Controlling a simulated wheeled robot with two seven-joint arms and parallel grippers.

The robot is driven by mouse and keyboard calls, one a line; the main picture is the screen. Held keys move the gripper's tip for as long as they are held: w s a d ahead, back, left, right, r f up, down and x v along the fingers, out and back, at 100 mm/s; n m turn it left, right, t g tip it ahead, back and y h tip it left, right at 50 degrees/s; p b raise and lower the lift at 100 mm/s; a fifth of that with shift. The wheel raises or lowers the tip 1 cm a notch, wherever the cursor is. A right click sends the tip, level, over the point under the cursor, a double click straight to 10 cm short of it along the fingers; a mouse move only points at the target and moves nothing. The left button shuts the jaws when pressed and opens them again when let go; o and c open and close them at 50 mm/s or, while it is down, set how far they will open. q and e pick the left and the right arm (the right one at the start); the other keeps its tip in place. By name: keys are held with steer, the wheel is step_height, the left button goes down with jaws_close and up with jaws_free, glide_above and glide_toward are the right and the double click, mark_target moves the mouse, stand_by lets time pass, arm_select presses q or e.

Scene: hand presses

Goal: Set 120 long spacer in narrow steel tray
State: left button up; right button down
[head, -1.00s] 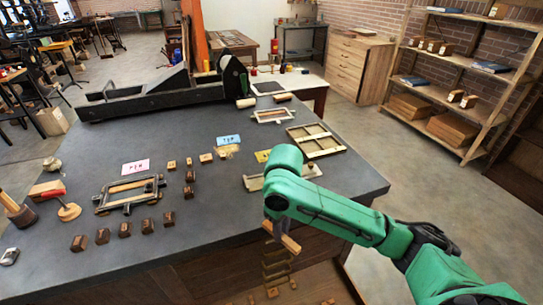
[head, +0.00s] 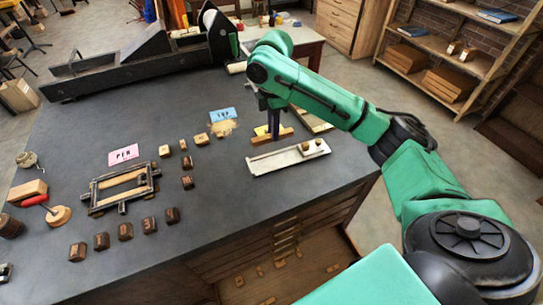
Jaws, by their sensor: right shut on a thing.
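My right gripper (head: 272,122) points down at the right part of the bench, shut on a long light-wood spacer (head: 284,133). The spacer lies crosswise in the jaws. A narrow pale steel tray (head: 276,162) lies just in front of it, near the bench's right edge. In the picture the spacer is at the tray's back edge; I cannot tell whether it hangs above or touches anything. My left gripper is not in view.
A wooden frame (head: 92,192) lies on the bench (head: 190,245) among several small dark blocks (head: 125,231). A pink card (head: 123,155) and a blue card (head: 222,114) mark spots. A long black press (head: 130,65) stands behind. The front middle is clear.

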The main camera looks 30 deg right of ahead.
steer(key=p, duration=0.1)
glide_above(272, 162)
step_height(272, 162, down, 9)
steer(key=shift+w+a+r, duration=0.1)
steer(key=shift+r, duration=0.05)
steer(key=f, duration=0.2)
steer(key=shift+s+f+p, duration=0.3)
steer(key=shift+s+f, duration=0.05)
steer(key=shift+f, duration=0.05)
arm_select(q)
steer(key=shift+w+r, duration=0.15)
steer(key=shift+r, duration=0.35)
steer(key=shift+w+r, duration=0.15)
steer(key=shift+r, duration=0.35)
arm_select(e)
steer(key=shift+w+f, duration=0.1)
steer(key=c, duration=0.8)
jaws_free()
steer(key=shift+w+f, duration=0.1)
arm_select(q)
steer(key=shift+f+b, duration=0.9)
steer(key=shift+b, duration=0.05)
arm_select(e)
step_height(272, 162, up, 12)
steer(key=shift+r, duration=0.15)
